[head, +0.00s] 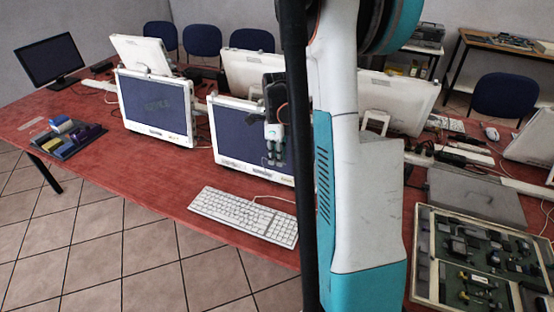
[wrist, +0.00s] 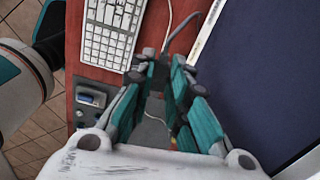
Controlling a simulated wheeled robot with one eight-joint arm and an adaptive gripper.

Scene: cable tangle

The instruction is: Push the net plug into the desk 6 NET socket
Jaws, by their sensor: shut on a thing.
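My gripper (head: 274,150) is in front of the right-hand front monitor, above the red table. In the wrist view my gripper (wrist: 160,68) has its teal and grey fingers close together on a small thing, which I take to be the net plug. The plug is mostly hidden between the fingers, and its shape and angle cannot be told. A thin pale cable (wrist: 172,122) shows between the fingers. I cannot make out the desk 6 NET socket in either view.
A white keyboard (head: 243,215) lies on the red table (head: 160,180). The monitor (head: 240,140) stands close behind my gripper. Another monitor (head: 155,108) stands to its left. An open circuit-board case (head: 422,268) is at right. The table's left front is mostly clear.

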